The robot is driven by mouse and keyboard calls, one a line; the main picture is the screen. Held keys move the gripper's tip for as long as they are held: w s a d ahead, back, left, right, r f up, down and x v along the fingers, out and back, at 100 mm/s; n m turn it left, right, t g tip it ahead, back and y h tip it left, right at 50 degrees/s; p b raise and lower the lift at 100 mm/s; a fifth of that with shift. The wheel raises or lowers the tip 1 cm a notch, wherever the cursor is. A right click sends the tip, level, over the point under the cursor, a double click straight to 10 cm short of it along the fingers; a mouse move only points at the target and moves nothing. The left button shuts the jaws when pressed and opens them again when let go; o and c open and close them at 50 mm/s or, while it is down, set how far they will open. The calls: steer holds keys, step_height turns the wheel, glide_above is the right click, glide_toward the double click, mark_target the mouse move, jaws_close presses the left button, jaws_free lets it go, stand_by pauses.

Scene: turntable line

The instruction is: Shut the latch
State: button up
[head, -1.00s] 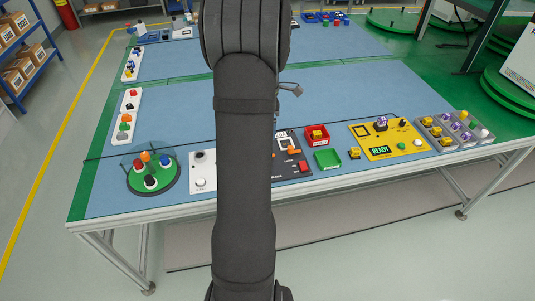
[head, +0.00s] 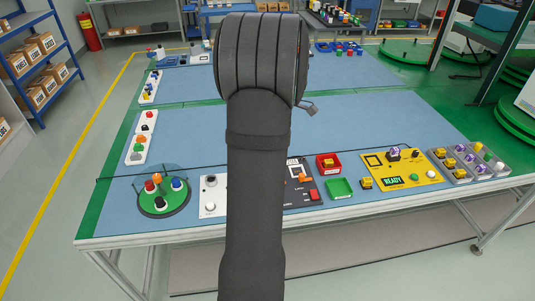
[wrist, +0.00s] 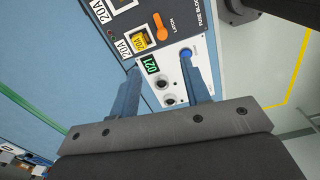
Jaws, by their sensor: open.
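The latch (wrist: 160,27) is an orange lever with a round end, on the dark fuse block panel (wrist: 184,19) at the top of the wrist view. The word LATCH is printed beside it. My gripper (wrist: 163,68) is open and empty, with its two blue-grey fingers apart. The fingertips are below the latch in the picture and appear apart from it. In the head view an orange piece, likely the latch (head: 305,178), shows just right of my arm. My arm hides the gripper and part of the panel there.
A yellow fuse (wrist: 138,40) marked 20A sits beside the latch. A white panel (wrist: 151,80) with a green display and a blue button (wrist: 186,53) lies near the fingers. A green tray (head: 340,188), red tray (head: 320,168) and yellow panel (head: 408,180) stand right of my arm.

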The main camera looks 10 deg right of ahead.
steer(key=f+m, duration=0.5)
steer(key=m, duration=0.3)
steer(key=a+f+m, duration=0.1)
steer(key=f+m, duration=0.5)
steer(key=m, duration=0.3)
steer(key=f+m, duration=0.6)
steer(key=m, duration=0.2)
steer(key=shift+w+a+f+m, duration=0.1)
steer(key=shift+a+f+m, duration=0.1)
steer(key=shift+f+m, duration=0.1)
steer(key=shift+c, duration=0.2)
jaws_close()
